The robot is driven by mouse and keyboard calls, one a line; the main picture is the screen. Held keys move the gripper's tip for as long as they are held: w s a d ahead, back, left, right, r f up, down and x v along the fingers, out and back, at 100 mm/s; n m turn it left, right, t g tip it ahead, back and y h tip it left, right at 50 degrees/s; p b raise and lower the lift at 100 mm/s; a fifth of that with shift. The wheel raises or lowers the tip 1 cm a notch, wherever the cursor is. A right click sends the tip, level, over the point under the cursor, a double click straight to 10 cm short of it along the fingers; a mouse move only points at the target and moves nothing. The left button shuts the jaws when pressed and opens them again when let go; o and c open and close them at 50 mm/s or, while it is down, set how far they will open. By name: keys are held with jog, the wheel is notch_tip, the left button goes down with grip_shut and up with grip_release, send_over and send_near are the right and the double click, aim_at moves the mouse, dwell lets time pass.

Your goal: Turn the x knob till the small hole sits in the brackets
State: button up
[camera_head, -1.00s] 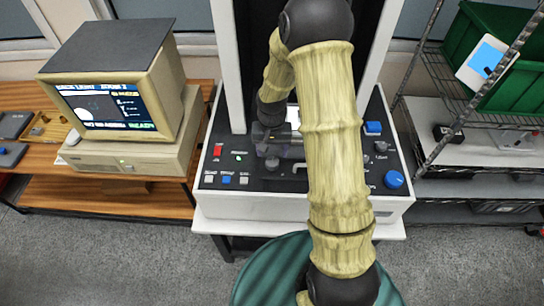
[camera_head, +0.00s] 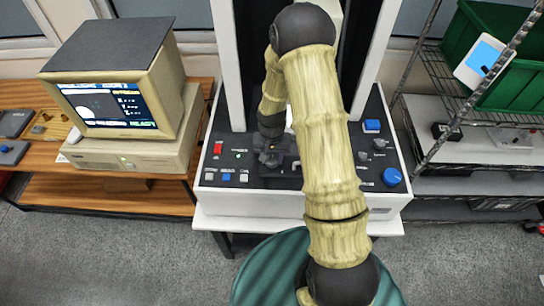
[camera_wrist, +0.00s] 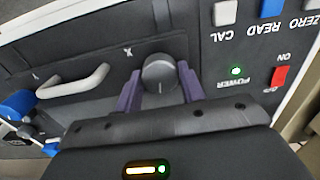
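The x knob (camera_wrist: 159,73) is a round grey knob with a pale line mark, on the dark control panel near an "X" label. In the wrist view my gripper (camera_wrist: 159,78) is open, with one purple finger on each side of the knob. Narrow gaps seem to show between fingers and knob, but contact is hard to judge. In the head view my gripper (camera_head: 272,155) is low over the panel and hides the knob. The monitor screen (camera_head: 108,106) shows a dark round picture and text lines; the small hole and brackets are too small to make out.
A grey bar handle (camera_wrist: 75,82) lies beside the knob. White columns rise behind.

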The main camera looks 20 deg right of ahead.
jog(key=shift+n, duration=0.3)
jog(key=n+b, duration=0.1)
jog(key=n, duration=0.1)
jog(key=shift+w+n, duration=0.15)
jog(key=shift+n, duration=0.15)
jog(key=n, duration=0.4)
jog(key=shift+r, duration=0.1)
jog(key=n, duration=0.4)
jog(key=shift+n, duration=1.7)
jog(key=shift+a, duration=0.1)
jog(key=o, duration=1)
jog(key=shift+r, duration=0.1)
